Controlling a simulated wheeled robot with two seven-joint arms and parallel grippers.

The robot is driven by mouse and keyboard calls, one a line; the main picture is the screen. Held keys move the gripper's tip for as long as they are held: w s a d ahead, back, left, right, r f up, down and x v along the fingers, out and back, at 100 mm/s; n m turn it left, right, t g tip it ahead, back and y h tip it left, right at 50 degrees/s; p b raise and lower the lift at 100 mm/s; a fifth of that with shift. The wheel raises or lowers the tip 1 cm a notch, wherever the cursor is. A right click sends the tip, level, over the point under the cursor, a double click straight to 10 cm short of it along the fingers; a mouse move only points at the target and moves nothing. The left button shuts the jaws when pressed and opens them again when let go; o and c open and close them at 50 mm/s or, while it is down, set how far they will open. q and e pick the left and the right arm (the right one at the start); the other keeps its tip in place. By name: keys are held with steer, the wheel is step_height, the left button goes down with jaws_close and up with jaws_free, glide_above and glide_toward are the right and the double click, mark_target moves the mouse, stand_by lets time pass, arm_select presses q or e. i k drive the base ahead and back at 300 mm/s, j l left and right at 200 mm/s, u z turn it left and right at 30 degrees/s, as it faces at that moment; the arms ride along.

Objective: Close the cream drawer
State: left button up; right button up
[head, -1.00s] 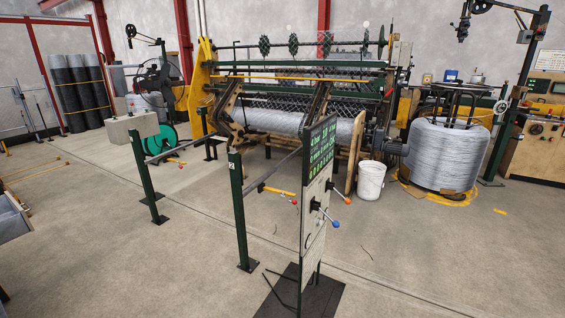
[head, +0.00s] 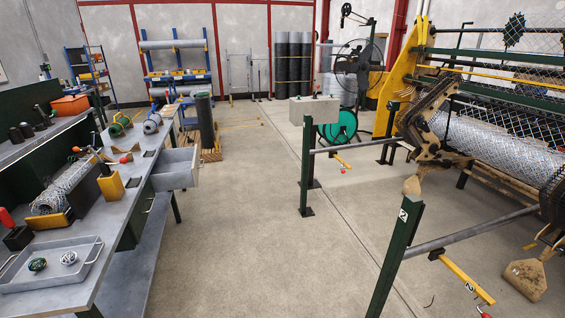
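A pale grey drawer (head: 174,178) sticks out of the right side of the workbench (head: 113,190) in the left half of the head view. It is pulled open toward the aisle, and its front faces right. No plainly cream drawer shows; this is the only open drawer I can make out. Its inside is mostly hard to see. Neither of my grippers is in view.
A grey tray (head: 48,282) with two small balls lies on the near bench end. An orange bin (head: 70,105) stands behind. Green posts (head: 395,258) with rails and the weaving machine (head: 490,135) stand right. The concrete aisle (head: 250,220) between is clear.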

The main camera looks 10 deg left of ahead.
mark_target(175, 168)
steer(key=i+l+u, duration=0.1)
steer(key=i+u, duration=0.3)
steer(key=i+l+u, duration=0.25)
steer(key=i+u, duration=0.2)
steer(key=i+l+u, duration=0.4)
steer(key=i+l, duration=0.05)
steer(key=i, duration=0.1)
